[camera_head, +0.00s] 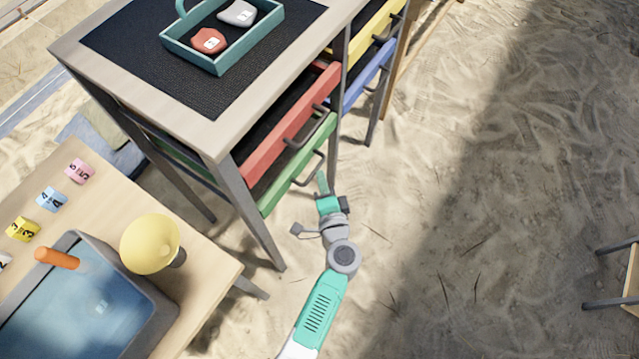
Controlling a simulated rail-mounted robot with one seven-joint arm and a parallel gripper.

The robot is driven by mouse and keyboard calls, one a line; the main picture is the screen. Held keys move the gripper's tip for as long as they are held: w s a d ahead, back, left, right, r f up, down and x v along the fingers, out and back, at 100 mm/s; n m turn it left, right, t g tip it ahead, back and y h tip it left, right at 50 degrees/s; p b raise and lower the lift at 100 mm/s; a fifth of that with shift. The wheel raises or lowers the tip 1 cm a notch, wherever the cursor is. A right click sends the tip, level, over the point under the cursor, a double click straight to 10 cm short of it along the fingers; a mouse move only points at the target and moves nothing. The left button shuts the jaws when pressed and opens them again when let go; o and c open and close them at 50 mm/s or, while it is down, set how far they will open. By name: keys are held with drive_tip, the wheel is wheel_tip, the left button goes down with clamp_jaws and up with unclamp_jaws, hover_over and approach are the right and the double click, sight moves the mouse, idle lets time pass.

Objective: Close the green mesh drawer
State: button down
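The green drawer (296,168) is the lower one in the near column of the wooden cabinet, under the red drawer. Its front stands out from the frame, so it looks partly open. Its dark bar handle (313,170) faces right. Its mesh inside is mostly hidden by the red drawer above. My gripper (321,184) is a small teal and grey shape just right of and below the green front, close to the handle. I cannot tell whether it touches the handle, or whether its fingers are apart.
The red drawer (292,126) above is also pulled out. Yellow (376,36) and blue (367,78) drawers are farther back. A teal tray (218,62) with two stones stands on top. A table (205,262) with a yellow lamp is front left. Open sand lies right.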

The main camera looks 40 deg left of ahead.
drive_tip(key=shift+a, duration=0.15)
drive_tip(key=w+d+p+v, duration=0.2)
drive_tip(key=p+v, duration=0.1)
drive_tip(key=v, duration=1)
drive_tip(key=shift+w+r, duration=0.1)
